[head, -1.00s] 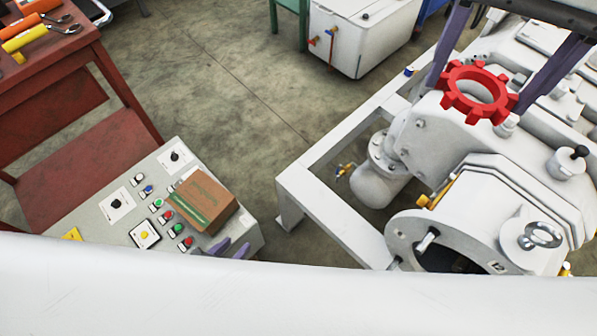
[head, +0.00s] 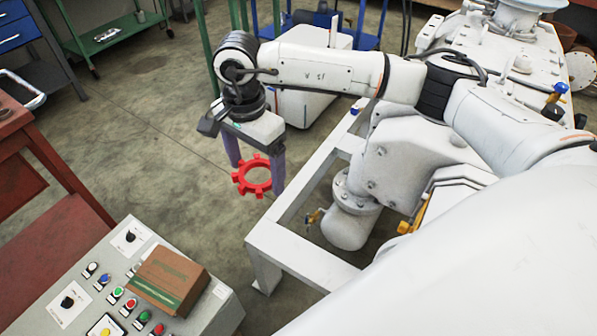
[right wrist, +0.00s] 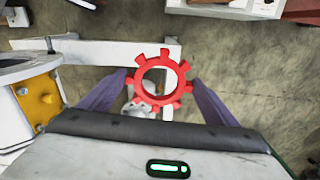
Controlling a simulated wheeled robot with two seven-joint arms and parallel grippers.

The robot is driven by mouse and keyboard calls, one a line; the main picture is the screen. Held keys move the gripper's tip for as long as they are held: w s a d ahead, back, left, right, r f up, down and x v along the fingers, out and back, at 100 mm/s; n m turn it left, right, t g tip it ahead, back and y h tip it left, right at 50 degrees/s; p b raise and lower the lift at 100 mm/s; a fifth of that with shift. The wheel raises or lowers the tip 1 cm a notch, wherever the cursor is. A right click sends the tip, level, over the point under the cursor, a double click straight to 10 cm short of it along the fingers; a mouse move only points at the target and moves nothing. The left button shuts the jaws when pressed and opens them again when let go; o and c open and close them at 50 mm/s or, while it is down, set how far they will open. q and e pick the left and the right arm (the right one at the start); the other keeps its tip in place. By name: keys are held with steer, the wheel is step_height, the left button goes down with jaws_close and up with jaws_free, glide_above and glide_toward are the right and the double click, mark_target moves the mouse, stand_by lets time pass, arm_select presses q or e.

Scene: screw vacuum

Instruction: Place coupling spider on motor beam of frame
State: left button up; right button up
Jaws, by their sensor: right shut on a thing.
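The red coupling spider (head: 240,178), a toothed ring, is held between the purple fingers of my right gripper (head: 256,172). It hangs in the air left of the white frame (head: 300,266), over the floor in the head view. The right wrist view shows the spider (right wrist: 141,82) between the two fingertips, with its hole open to what lies below. The frame's white beams (right wrist: 110,48) show behind and left of it in that view. I cannot tell which beam is the motor beam. My left gripper is not in view.
A grey control panel (head: 62,285) with buttons carries a brown box (head: 170,278) at the lower left. The white pump housing (head: 395,160) stands on the frame at the right, partly hidden by my right arm. A white cabinet (head: 290,105) stands behind. Open floor lies between panel and frame.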

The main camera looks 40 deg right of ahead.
steer(key=d+f+m+b, duration=0.2)
steer(key=f+m, duration=0.2)
steer(key=f, duration=0.7)
steer(key=d+f+m+b, duration=0.2)
steer(key=f+m, duration=0.2)
steer(key=f, duration=0.8)
glide_above(282, 245)
step_height(282, 245, down, 5)
steer(key=shift+f+b, duration=0.15)
steer(key=shift+b, duration=0.2)
steer(key=shift+f+b, duration=0.5)
steer(key=shift+f, duration=1.75)
steer(key=shift+f, duration=0.1)
steer(key=o, duration=0.7)
steer(key=shift+d+f, duration=0.1)
steer(key=shift+c, duration=0.2)
steer(key=o, duration=0.4)
